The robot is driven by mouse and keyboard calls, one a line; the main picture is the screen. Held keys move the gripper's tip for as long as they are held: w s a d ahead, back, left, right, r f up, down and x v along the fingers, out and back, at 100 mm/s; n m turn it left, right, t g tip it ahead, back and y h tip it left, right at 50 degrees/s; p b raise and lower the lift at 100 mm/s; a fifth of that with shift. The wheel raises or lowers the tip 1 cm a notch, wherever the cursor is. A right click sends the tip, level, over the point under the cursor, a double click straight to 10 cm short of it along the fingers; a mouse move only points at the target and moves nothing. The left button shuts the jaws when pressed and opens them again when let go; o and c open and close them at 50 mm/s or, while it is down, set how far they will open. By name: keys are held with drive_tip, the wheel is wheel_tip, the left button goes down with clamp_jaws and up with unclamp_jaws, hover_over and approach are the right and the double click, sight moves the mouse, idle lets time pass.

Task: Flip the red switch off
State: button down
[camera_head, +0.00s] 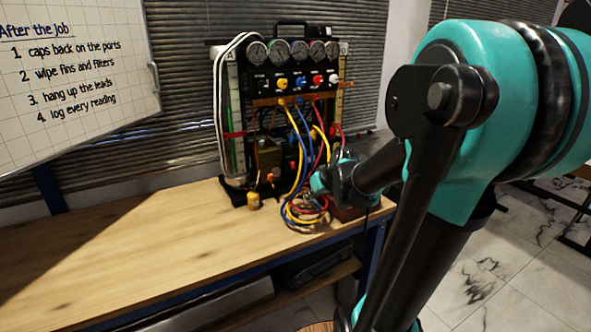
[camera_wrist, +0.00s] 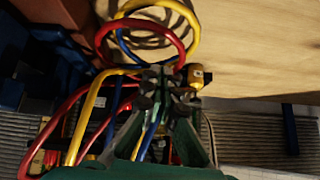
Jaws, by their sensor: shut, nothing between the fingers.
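The gauge rig (camera_head: 285,115) stands at the back of the wooden bench, with a row of round gauges on top. I cannot tell any red switch apart for certain; hoses and my arm cover much of the rig's lower right. My gripper (camera_wrist: 166,88) is shut and empty in the wrist view, among the hoses. In the head view my wrist is in front of the rig's lower right, and the fingertips cannot be made out there.
Looped red, yellow and blue hoses (camera_head: 303,208) hang down in front of the rig and lie on the bench, close around my gripper. A small yellow item (camera_head: 254,200) stands at the rig's foot. The bench's left part (camera_head: 120,255) is clear.

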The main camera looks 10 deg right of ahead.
sight(293, 170)
drive_tip(key=w+d+r+n+t, duration=0.1)
drive_tip(key=w+d+r+t, duration=0.1)
drive_tip(key=w+r, duration=0.5)
drive_tip(key=w, duration=0.4)
drive_tip(key=shift+d+r+t+y, duration=0.2)
drive_tip(key=shift+d+t+y, duration=0.05)
drive_tip(key=shift+t+y, duration=0.05)
drive_tip(key=x, duration=1.4)
